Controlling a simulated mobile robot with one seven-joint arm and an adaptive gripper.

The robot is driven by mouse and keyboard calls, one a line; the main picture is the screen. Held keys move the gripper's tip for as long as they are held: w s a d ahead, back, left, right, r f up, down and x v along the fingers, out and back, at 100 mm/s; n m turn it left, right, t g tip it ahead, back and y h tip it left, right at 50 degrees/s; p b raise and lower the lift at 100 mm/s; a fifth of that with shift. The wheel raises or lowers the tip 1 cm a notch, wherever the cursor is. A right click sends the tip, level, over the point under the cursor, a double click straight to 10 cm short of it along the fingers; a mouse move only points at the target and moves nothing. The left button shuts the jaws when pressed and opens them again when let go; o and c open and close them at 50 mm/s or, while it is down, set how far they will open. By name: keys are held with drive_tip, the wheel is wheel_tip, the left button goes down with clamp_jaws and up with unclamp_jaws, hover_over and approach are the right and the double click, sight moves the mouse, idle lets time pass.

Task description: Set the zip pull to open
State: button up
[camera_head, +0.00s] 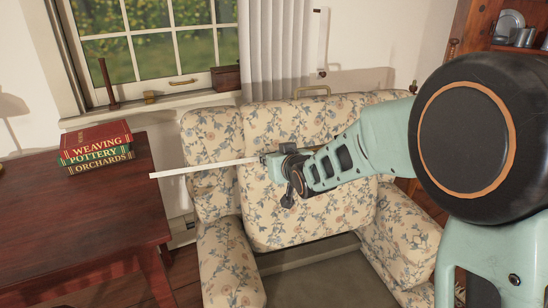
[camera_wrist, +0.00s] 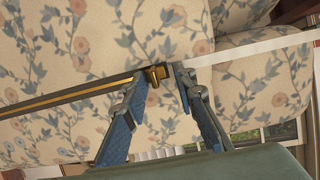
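A brass zip pull (camera_wrist: 155,75) sits between my gripper's fingertips in the wrist view. A dark, brass-edged track (camera_wrist: 65,103) runs left from it, and a white strip (camera_wrist: 262,47) runs right. In the head view the white strip (camera_head: 205,167) reaches left from my gripper (camera_head: 268,162), past the armchair's edge. My gripper (camera_wrist: 165,80) appears shut on the pull, with a fingertip close on each side; the contact itself is partly hidden. In the head view my gripper hides the pull. Behind stands a floral cushion (camera_head: 290,125) on the armchair.
A red-brown table (camera_head: 70,210) stands at the left with a stack of books (camera_head: 97,148). The floral armchair's arms (camera_head: 230,265) flank the cushion. A window sill with small items lies behind, and wooden shelves (camera_head: 480,30) stand at the upper right.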

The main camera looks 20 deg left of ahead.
drive_tip(key=v, duration=1.2)
drive_tip(key=shift+r, duration=0.1)
